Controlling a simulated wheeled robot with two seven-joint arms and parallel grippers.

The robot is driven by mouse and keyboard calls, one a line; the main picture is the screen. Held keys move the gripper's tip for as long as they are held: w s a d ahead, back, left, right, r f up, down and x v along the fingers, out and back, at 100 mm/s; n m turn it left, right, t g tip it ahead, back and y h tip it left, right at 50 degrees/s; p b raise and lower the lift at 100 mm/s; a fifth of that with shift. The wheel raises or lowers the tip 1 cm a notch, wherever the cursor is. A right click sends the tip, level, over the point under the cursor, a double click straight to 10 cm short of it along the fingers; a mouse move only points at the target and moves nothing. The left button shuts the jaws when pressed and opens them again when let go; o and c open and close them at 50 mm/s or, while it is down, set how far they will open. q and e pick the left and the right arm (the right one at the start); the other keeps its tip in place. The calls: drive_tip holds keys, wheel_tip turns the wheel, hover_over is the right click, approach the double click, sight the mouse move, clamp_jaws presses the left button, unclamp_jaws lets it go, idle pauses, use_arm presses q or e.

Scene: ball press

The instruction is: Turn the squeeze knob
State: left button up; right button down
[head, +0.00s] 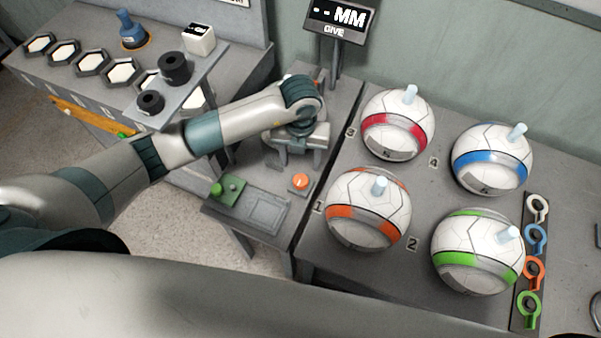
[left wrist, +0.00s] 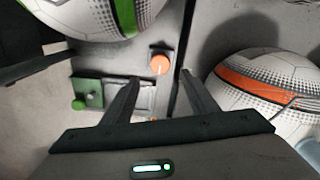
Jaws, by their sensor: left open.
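A round orange knob (head: 300,181) sits on the grey table left of the balls; it also shows in the left wrist view (left wrist: 160,62), beyond my finger tips. A green knob (head: 217,190) stands on a green block beside a grey panel (head: 265,212); it is at left in the left wrist view (left wrist: 79,103). I cannot tell which knob is the squeeze knob. My left gripper (head: 300,160) points down just behind the orange knob in the head view. Its fingers (left wrist: 160,88) are spread and empty. My right gripper is not in view.
Balls with red (head: 397,124), blue (head: 491,158), orange (head: 368,208) and green (head: 477,252) bands stand on the right table. A plate with black cylinders (head: 174,68) is at upper left. A display (head: 340,18) stands at the back. A green-banded ball (left wrist: 95,15) also shows at the wrist view's top.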

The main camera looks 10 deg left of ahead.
sight(300, 179)
use_arm(q)
wheel_tip(300, 179, down, 10)
drive_tip(key=shift+r+p, duration=0.2)
drive_tip(key=shift+p, duration=0.95)
drive_tip(key=c, duration=1.1)
drive_tip(key=shift+o, duration=0.2)
